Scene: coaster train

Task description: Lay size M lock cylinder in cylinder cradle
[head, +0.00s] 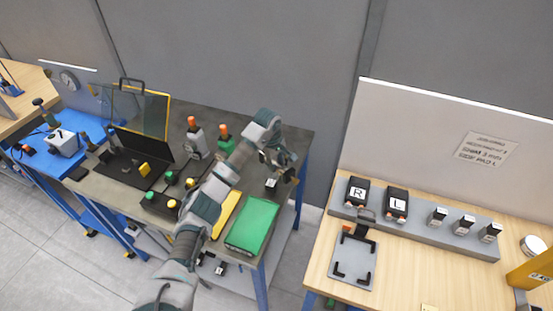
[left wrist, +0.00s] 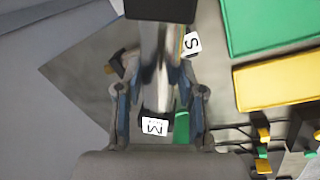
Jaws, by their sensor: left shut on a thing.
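My left gripper (head: 279,160) is above the right end of the dark workbench (head: 292,137). In the left wrist view its two fingers (left wrist: 160,118) are shut on the size M lock cylinder (left wrist: 157,68), a shiny metal body with a white M label near the fingers and a black part at its far end. A white label marked S (left wrist: 191,43) shows just beyond it, partly hidden. A small white-faced piece (head: 271,183) shows under the gripper in the head view. I cannot make out the cylinder cradle for certain. My right gripper is not in view.
A green tray (head: 252,226) and a yellow tray (head: 228,212) lie beside my left arm. Orange-topped devices (head: 224,135) stand at the back. A wooden table (head: 415,270) at right carries a grey rack (head: 415,226) with R and L blocks. A gap separates the tables.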

